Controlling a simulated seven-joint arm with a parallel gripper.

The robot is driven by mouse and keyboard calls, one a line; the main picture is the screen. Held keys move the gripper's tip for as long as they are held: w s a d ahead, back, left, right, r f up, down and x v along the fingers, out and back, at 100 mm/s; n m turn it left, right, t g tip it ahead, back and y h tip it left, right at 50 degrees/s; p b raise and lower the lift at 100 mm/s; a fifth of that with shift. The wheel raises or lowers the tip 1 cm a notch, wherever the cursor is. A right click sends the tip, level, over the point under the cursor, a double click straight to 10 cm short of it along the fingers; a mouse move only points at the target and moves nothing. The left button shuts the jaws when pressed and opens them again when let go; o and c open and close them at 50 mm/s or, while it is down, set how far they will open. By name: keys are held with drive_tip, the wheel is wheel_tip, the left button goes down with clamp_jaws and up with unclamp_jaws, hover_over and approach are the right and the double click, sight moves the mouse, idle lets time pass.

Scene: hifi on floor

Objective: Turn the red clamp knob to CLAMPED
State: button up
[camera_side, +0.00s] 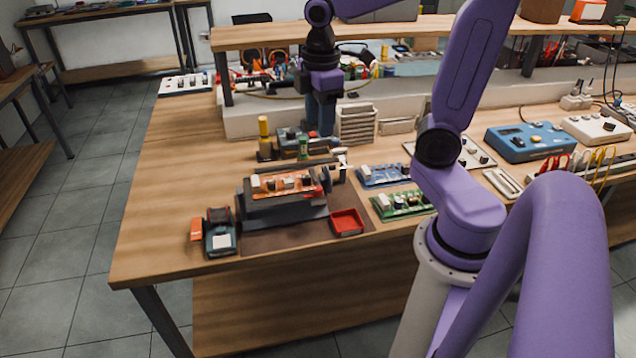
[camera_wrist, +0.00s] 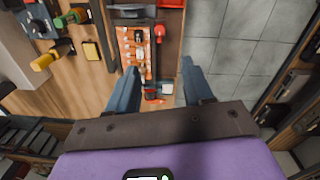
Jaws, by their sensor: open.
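In the wrist view the red knob (camera_wrist: 159,32) shows beside the orange board (camera_wrist: 131,50), beyond the fingertips. Its marking and turn angle are too small to read. My gripper (camera_side: 321,130) points down above the bench, behind the fixture in the side view. In the wrist view my gripper (camera_wrist: 160,68) is open, its two blue fingers wide apart with nothing between the tips, away from the knob.
A red tray (camera_side: 347,222) stands right of the fixture. A yellow-handled tool (camera_side: 264,138) stands behind it. Green (camera_side: 402,204) and blue (camera_side: 384,174) boards lie to the right. A small dark device (camera_side: 220,238) is near the front-left edge. The bench's left side is clear.

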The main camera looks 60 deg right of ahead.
sight(318, 188)
drive_tip(key=f, duration=1.7)
drive_tip(key=shift+w+d+f, duration=0.15)
drive_tip(key=shift+w+d, duration=0.05)
drive_tip(key=shift+w, duration=0.1)
clamp_jaws()
